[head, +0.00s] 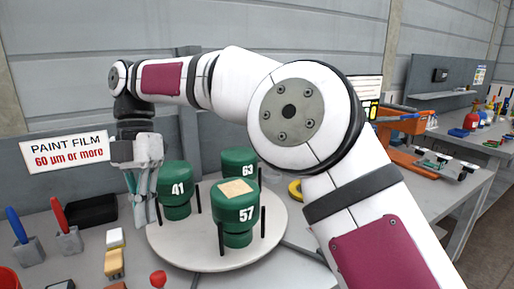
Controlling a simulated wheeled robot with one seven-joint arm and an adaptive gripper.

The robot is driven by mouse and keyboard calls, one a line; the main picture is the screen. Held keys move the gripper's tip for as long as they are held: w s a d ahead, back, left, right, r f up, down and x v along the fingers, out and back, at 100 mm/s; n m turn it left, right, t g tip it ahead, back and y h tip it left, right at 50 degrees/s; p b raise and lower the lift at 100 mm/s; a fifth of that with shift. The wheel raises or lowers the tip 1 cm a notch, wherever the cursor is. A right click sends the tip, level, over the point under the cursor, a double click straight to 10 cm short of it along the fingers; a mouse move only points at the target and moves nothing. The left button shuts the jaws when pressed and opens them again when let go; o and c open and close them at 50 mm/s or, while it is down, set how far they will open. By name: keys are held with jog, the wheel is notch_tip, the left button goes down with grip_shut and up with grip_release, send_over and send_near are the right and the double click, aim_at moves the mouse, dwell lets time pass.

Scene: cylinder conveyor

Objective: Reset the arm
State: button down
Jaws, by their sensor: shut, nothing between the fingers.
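My gripper (143,205) points down at the left edge of a round grey turntable (180,252) in the head view. It is shut with nothing between its fingers. It is just left of a green cylinder marked 41 (177,178); I cannot tell whether they touch. A green cylinder marked 57 (233,199), with a tan patch on top, stands at the front right of the turntable. A green cylinder marked 63 (240,158) stands behind it. My white arm reaches from the lower right across the scene, bent over the turntable.
A sign reading PAINT FILM (65,149) stands behind the bench at left.

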jog(key=s+d+r+m+t+p, duration=0.1)
jog(key=d+r+m+t, duration=0.15)
jog(key=d+m, duration=0.45)
jog(key=s+d+r+m+t+p, duration=0.1)
jog(key=s+d+r+m, duration=0.2)
jog(key=d, duration=0.6)
jog(key=d+r+m+t, duration=0.2)
jog(key=d+r+m, duration=0.1)
jog(key=d+m, duration=0.45)
jog(key=s+d+f+m+t+p, duration=0.1)
jog(key=s+d+f+m, duration=0.1)
jog(key=s+d+m, duration=0.5)
jog(key=s+d+f+m+t+y+p, duration=0.1)
jog(key=s+d+f+m+t, duration=0.1)
jog(key=s+d+m, duration=0.5)
jog(key=d+f+m, duration=0.1)
jog(key=d+m, duration=0.1)
jog(key=d, duration=0.2)
jog(key=shift+s+d+f, duration=0.2)
jog(key=shift+s+f, duration=0.1)
jog(key=shift+m, duration=0.25)
